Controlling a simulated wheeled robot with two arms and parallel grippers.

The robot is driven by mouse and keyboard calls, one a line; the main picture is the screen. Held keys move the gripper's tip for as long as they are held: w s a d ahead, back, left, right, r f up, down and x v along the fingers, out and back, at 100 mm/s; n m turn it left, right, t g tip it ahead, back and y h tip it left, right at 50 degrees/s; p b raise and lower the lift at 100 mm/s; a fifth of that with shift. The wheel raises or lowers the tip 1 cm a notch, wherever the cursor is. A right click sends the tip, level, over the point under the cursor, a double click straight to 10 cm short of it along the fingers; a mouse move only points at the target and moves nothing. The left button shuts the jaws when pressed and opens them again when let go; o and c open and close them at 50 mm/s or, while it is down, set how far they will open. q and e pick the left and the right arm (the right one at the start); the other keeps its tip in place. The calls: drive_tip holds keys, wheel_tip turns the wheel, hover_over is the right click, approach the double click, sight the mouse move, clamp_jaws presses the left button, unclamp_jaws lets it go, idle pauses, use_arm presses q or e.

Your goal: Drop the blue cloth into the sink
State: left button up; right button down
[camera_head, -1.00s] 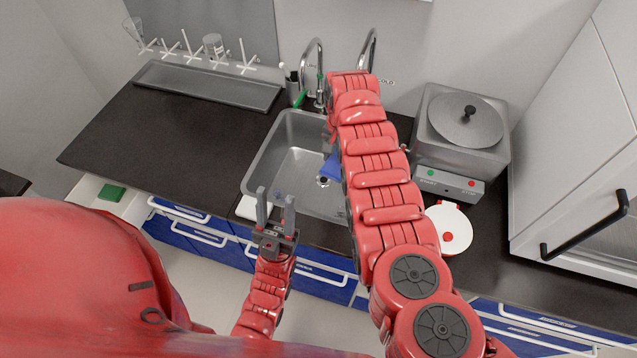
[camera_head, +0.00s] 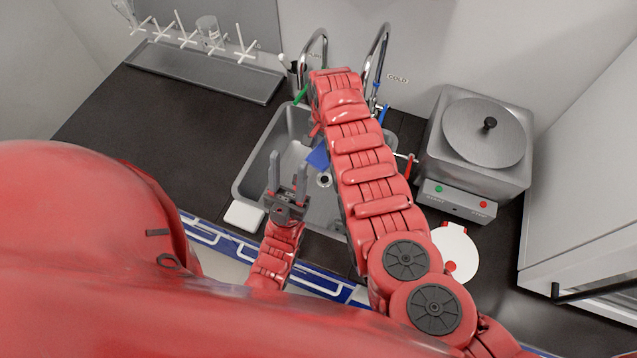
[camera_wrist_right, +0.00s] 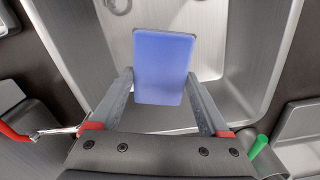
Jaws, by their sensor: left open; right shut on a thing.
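The blue cloth (camera_head: 318,157) is a flat, stiff-looking rectangle above the basin of the steel sink (camera_head: 258,165). In the right wrist view the cloth (camera_wrist_right: 164,66) is between the fingertips of my right gripper (camera_wrist_right: 161,84), which is shut on it, with the sink (camera_wrist_right: 245,65) below. In the head view my right arm hides the right gripper and part of the cloth. My left gripper (camera_head: 288,170) is open and empty, over the front left part of the sink.
Two curved taps (camera_head: 376,62) stand behind the sink. A steel unit with a round lid (camera_head: 484,132) and a white disc (camera_head: 455,252) are to the right. A long metal tray (camera_head: 203,72) with white racks lies back left. Dark counter to the left is clear.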

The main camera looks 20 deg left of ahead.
wheel_tip(320, 180, down, 5)
drive_tip(key=b, duration=0.4)
drive_tip(key=shift+s+r, duration=0.1)
unclamp_jaws()
wheel_tip(320, 180, up, 10)
drive_tip(key=p, duration=0.9)
drive_tip(key=shift+r, duration=0.15)
wheel_tip(320, 180, up, 7)
drive_tip(key=p, duration=0.2)
